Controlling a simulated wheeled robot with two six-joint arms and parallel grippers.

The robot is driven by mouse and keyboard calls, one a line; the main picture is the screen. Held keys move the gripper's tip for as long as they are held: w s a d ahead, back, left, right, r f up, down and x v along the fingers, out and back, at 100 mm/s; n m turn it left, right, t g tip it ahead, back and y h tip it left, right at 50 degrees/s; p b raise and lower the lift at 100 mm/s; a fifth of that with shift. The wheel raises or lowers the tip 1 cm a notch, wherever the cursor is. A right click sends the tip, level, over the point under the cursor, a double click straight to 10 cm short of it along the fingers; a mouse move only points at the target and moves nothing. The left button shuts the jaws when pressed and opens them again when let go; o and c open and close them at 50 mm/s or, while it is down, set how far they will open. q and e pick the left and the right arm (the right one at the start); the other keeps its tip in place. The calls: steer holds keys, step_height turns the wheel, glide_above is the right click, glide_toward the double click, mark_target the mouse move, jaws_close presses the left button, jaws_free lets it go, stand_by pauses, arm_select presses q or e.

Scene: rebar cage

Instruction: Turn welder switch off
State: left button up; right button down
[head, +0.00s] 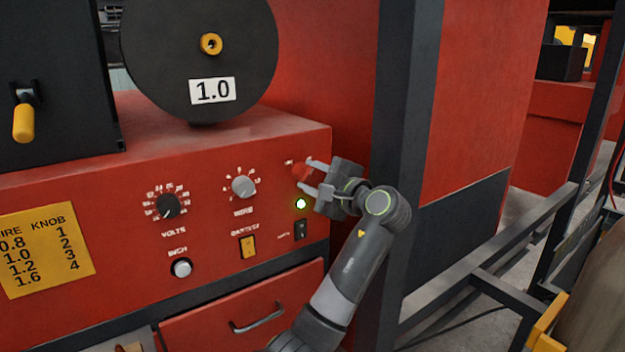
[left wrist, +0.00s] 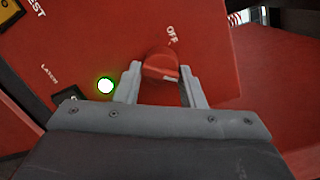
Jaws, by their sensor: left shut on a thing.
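The red welder switch (head: 300,172) is a rotary knob at the upper right of the red welder panel (head: 120,235). It also shows in the left wrist view (left wrist: 160,66), with an OFF label beyond it and a white mark on its near right edge, away from that label. My left gripper (head: 308,175) has one finger on each side of the knob and is shut on it. The round indicator light (head: 301,203) below the switch glows with a green rim. My right gripper is not in view.
A black volts knob (head: 168,206), a grey wire knob (head: 243,186), a yellow rocker (head: 248,246) and a small black switch (head: 301,230) sit on the same panel. A dark frame post (head: 400,150) stands right of the welder, close to my left gripper.

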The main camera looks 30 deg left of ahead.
arm_select(q)
steer(key=n+b, duration=0.2)
steer(key=n, duration=0.2)
steer(key=shift+r, duration=0.1)
steer(key=n+b, duration=0.3)
steer(key=n, duration=0.1)
steer(key=shift+h, duration=0.4)
steer(key=n+b, duration=0.3)
steer(key=n, duration=0.1)
steer(key=shift+s+r+t, duration=0.1)
steer(key=shift+r+t, duration=0.05)
steer(key=shift+t, duration=0.25)
steer(key=shift+r+n+t+h+b, duration=0.1)
steer(key=shift+n+t+h+b, duration=0.25)
steer(key=shift+n+b, duration=1.25)
steer(key=shift+n, duration=0.3)
steer(key=o, duration=1)
steer(key=shift+s, duration=0.1)
steer(key=shift+c, duration=0.2)
steer(key=shift+a, duration=0.1)
